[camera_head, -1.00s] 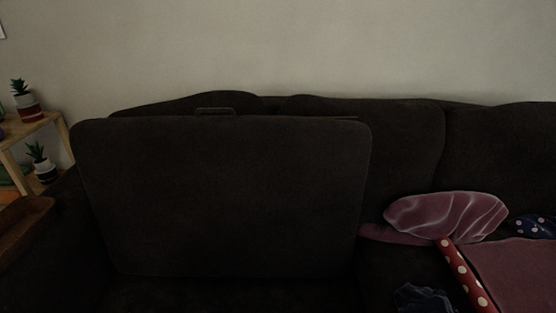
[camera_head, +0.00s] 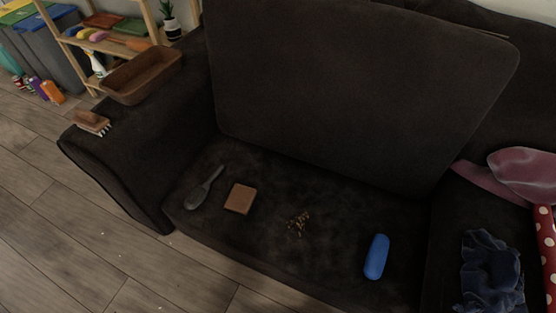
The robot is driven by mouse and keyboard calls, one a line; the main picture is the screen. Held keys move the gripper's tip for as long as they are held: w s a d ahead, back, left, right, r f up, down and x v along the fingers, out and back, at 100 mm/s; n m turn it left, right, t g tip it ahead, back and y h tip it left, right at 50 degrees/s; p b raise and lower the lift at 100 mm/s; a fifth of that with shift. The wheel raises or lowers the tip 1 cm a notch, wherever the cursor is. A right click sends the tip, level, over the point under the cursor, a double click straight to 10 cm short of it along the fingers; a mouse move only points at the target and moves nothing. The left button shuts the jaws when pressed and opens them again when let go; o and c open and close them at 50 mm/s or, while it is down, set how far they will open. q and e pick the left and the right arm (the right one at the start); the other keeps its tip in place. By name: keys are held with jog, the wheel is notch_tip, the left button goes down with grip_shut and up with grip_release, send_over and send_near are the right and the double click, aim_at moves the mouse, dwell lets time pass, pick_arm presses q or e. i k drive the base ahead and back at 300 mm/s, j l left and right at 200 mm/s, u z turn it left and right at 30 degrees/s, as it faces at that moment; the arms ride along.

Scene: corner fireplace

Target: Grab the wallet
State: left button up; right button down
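A small brown square wallet (camera_head: 240,199) lies flat on the dark sofa seat (camera_head: 330,250), near its front edge. A dark hairbrush (camera_head: 204,188) lies just to its left. A small heap of crumbs or bits (camera_head: 298,224) lies to its right, apart from it. Nothing covers the wallet. Neither of my grippers shows in the head view.
A blue case (camera_head: 376,257) and dark blue cloth (camera_head: 490,272) lie further right on the sofa. A large dark cushion (camera_head: 350,90) leans behind. The left armrest bears a brown basket (camera_head: 142,75) and a scrubbing brush (camera_head: 92,122). Wooden floor (camera_head: 60,225) is open at front left.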

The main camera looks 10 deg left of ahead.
aim_at(241, 199)
jog(key=k+j+z, duration=0.1)
jog(key=k+j, duration=0.5)
jog(key=k, duration=0.2)
